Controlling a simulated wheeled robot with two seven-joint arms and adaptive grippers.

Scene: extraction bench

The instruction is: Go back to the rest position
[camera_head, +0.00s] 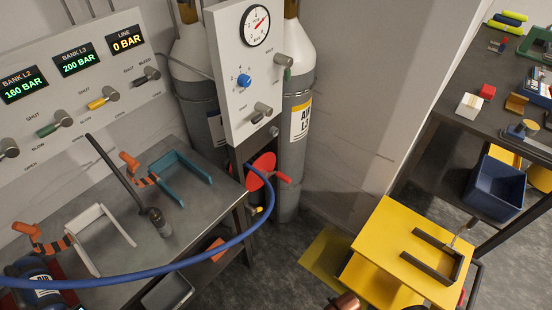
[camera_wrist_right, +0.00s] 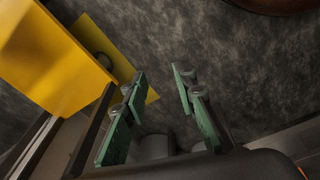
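My right gripper (camera_wrist_right: 160,78) shows in the right wrist view with its two green-padded fingers apart. Neither gripper can be made out in the head view. The yellow cart (camera_head: 390,240) stands at the lower right of the head view, with a dark U-shaped handle on its top. Its yellow surface also shows in the right wrist view (camera_wrist_right: 45,55), left of the fingers and apart from them.
A grey bench (camera_head: 190,225) at left carries clamp frames and a dark rod. A blue hose (camera_head: 225,245) arcs across the front. Gas cylinders (camera_head: 296,190) stand behind a gauge panel (camera_head: 240,95). A cluttered dark table (camera_head: 455,150) with a blue bin (camera_head: 495,190) is at right.

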